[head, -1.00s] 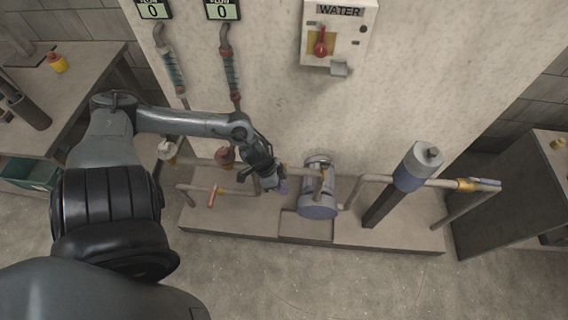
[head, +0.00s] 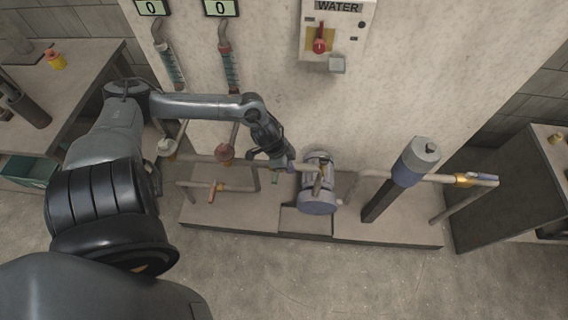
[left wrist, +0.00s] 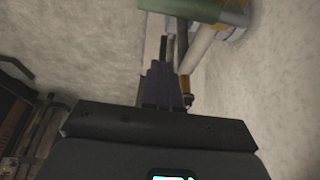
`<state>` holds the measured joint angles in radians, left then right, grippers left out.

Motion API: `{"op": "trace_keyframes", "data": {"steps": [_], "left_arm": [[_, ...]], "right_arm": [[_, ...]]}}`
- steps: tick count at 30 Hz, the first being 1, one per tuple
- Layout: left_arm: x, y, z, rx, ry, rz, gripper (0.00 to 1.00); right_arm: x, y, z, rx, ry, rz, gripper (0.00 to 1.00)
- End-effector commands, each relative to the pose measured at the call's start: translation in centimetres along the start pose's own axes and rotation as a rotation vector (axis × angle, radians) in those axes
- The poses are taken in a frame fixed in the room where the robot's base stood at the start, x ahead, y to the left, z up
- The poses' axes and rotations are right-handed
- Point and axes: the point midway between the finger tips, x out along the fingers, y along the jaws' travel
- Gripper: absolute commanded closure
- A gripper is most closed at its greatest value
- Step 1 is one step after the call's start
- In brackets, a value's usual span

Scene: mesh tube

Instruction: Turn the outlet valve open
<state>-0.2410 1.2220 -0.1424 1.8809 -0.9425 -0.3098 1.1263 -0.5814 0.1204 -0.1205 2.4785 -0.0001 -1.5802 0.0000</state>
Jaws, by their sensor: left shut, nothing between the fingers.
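My left gripper (head: 290,167) is shut and empty, just left of the grey pump (head: 319,185), by the pipe. In the left wrist view its purple fingers (left wrist: 162,85) are together. Beyond them are pale pipes and a green bar (left wrist: 195,10). Several valve-like handles show: an orange one (head: 212,191) at the left, a small green one (head: 275,178) below the gripper, and a yellow fitting with a blue handle (head: 478,180) at the right pipe end. No label shows which is the outlet valve. Contact between gripper and handle cannot be told. My right gripper is not in view.
A WATER box (head: 338,30) with a red switch is on the wall, beside two displays reading 0. A grey-blue cylinder (head: 414,163) stands at the right of the concrete plinth (head: 390,230). The floor in front is clear.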

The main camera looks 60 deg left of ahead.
Motion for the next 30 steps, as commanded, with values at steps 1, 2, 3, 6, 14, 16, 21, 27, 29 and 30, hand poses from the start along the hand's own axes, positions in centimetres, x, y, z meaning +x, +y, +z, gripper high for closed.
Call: {"op": "trace_keyframes", "data": {"steps": [1,2,3,6,14,16,21,27,29,30], "left_arm": [[1.2,0.0,-0.1,-0.001,0.005,0.000,1.00],[1.6,-0.1,-0.1,-0.002,0.005,-0.001,1.00],[2.2,0.0,0.0,-0.003,0.004,0.000,1.00],[3.6,0.0,0.0,-0.001,0.003,0.000,1.00],[2.6,0.1,2.2,0.002,-0.004,0.000,1.00],[2.5,0.1,2.6,0.000,-0.003,0.001,1.00],[2.4,0.0,3.4,0.001,-0.002,0.000,1.00],[2.3,0.1,3.8,0.002,0.000,0.000,1.00],[2.3,0.1,3.9,0.002,0.001,0.000,1.00],[2.3,0.1,3.9,0.002,0.001,0.000,1.00]], "right_arm": [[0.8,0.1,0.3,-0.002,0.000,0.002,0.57],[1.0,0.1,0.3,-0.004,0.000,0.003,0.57],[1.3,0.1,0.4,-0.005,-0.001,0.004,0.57],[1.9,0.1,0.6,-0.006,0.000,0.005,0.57],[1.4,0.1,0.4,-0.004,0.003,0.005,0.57],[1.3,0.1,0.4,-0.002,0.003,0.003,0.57],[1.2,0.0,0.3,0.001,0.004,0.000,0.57],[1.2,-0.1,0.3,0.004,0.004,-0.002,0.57],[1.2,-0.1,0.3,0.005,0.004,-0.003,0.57],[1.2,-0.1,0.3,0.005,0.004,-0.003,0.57]]}}
